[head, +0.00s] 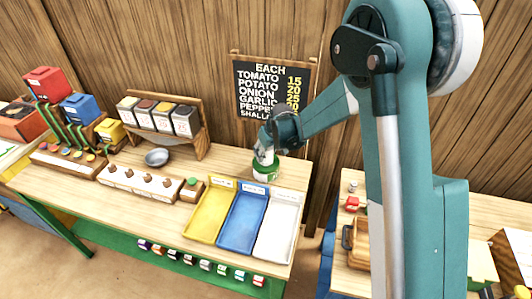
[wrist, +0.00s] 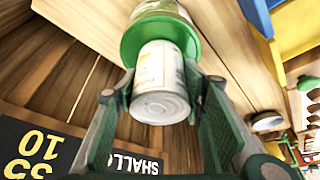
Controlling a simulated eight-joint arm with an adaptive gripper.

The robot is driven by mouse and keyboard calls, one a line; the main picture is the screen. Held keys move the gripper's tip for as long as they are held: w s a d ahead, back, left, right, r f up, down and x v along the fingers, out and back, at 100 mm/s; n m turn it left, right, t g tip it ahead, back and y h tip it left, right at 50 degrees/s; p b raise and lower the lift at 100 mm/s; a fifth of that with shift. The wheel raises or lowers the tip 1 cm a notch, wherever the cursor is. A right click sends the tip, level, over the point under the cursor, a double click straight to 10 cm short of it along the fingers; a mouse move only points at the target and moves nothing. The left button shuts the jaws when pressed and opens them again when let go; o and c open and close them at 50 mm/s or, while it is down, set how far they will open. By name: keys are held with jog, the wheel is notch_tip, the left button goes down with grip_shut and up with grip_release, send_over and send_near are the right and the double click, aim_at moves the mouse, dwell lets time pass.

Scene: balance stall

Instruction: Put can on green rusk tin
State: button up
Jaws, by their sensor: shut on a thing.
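The can (wrist: 160,92) is small and pale, with a silver end and a label. My gripper (wrist: 158,80) is shut on it, one finger on each side. The green rusk tin (head: 265,175) has a green rim and a pale band and stands on the counter behind the coloured trays. In the wrist view the tin (wrist: 150,35) lies straight beyond the can, its green lid behind the can's far end. In the head view my gripper (head: 264,153) is directly over the tin. I cannot tell whether can and tin touch.
Yellow (head: 209,212), blue (head: 243,220) and white (head: 280,226) trays lie in front of the tin. A price board (head: 270,90) stands behind. A grey bowl (head: 157,157) and a rack of several canisters (head: 160,118) are to the left. A gap separates the right-hand table.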

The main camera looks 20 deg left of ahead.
jog(key=shift+f, duration=0.1)
jog(key=o, duration=1)
jog(key=shift+o, duration=0.2)
jog(key=v, duration=1.2)
dwell(0.5)
